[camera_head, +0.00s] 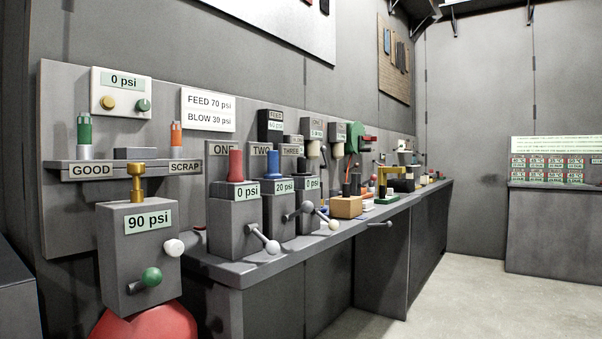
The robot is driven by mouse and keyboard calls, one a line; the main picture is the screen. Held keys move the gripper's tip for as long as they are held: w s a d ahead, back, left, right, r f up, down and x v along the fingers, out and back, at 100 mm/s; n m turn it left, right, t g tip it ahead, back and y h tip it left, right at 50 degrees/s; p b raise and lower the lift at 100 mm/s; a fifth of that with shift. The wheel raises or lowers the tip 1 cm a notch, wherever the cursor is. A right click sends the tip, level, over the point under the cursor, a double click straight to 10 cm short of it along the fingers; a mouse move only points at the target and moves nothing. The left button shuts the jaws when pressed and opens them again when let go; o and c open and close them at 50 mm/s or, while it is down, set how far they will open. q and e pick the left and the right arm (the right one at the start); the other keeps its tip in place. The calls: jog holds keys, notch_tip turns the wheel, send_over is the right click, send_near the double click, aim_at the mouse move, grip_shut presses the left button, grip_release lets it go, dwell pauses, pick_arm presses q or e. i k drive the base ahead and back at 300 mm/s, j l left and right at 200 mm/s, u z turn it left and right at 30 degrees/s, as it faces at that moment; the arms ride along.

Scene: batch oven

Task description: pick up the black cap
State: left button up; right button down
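A small black cap-like piece (303,167) stands on top of the grey block under the sign THREE, above a 0 psi label. It is small and dark, so I cannot be sure it is the black cap. A blue cap (272,164) stands on the block under TWO, labelled 20 psi. A red cap (236,166) stands on the block under ONE, labelled 0 psi. Neither of my grippers is in view.
Ball-ended levers (271,247) stick out in front of the blocks. A 90 psi box (140,258) with a brass fitting stands at the near left above a red rounded thing (150,323). The long bench (300,262) holds many small items farther back. Open floor (470,265) lies right.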

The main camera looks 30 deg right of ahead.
aim_at(301, 161)
jog(key=i+l, duration=0.1)
jog(key=l, duration=0.4)
jog(key=l+z, duration=0.1)
jog(key=l, duration=0.4)
jog(key=i+l, duration=0.15)
jog(key=l, duration=0.35)
jog(key=i+l+z, duration=0.1)
jog(key=l, duration=0.4)
